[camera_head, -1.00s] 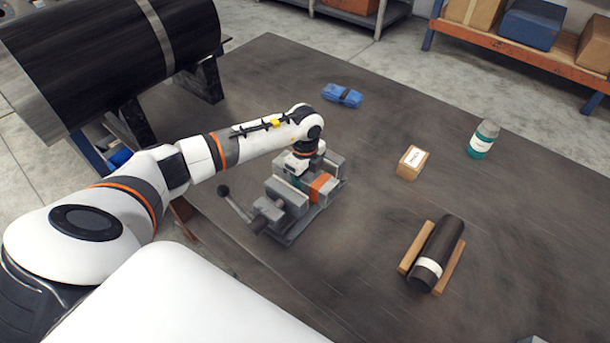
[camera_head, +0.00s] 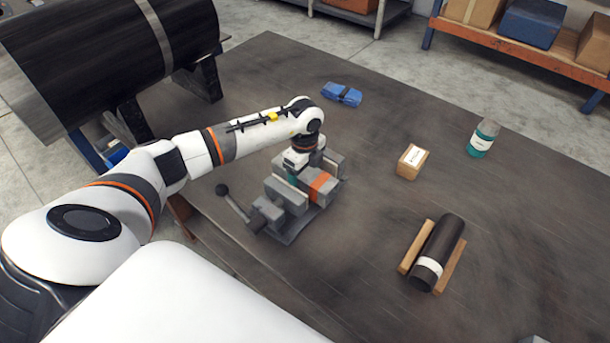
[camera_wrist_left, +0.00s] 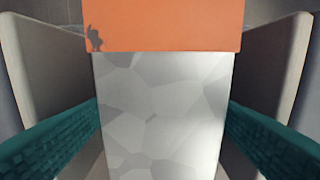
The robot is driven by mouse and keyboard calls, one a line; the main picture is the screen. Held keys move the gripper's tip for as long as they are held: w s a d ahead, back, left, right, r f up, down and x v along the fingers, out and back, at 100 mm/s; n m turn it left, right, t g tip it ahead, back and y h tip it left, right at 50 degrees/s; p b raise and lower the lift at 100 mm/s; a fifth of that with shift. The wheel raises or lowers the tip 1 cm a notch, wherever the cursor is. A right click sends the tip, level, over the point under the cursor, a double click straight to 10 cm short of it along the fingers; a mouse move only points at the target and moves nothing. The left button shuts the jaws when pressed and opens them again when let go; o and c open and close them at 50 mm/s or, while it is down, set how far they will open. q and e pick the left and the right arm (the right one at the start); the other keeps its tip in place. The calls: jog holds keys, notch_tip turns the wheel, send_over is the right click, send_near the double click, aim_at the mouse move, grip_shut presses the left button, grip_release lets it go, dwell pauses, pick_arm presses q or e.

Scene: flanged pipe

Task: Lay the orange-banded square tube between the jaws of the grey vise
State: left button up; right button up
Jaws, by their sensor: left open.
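The grey vise (camera_head: 287,200) stands on the table with its handle to the left. The square tube (camera_head: 320,186), grey with an orange band, lies between its jaws. In the left wrist view the tube (camera_wrist_left: 165,115) runs up the middle, its orange band at the top, with a vise jaw (camera_wrist_left: 40,70) on the left and another (camera_wrist_left: 277,75) on the right. My left gripper (camera_head: 293,178) is over the tube, partly hiding it. Its teal fingers, one on each side (camera_wrist_left: 160,140), are open and stand apart from the tube. My right gripper is in neither view.
A dark pipe with a white band (camera_head: 440,250) rests between wooden strips. A large black flanged pipe (camera_head: 110,65) is at the left.

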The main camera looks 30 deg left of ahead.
pick_arm(q)
notch_tip(320, 180, up, 10)
jog(key=b, duration=0.2)
jog(key=shift+f+b, duration=0.1)
jog(key=shift+b, duration=0.25)
jog(key=shift+r, duration=0.55)
jog(key=shift+f, duration=0.1)
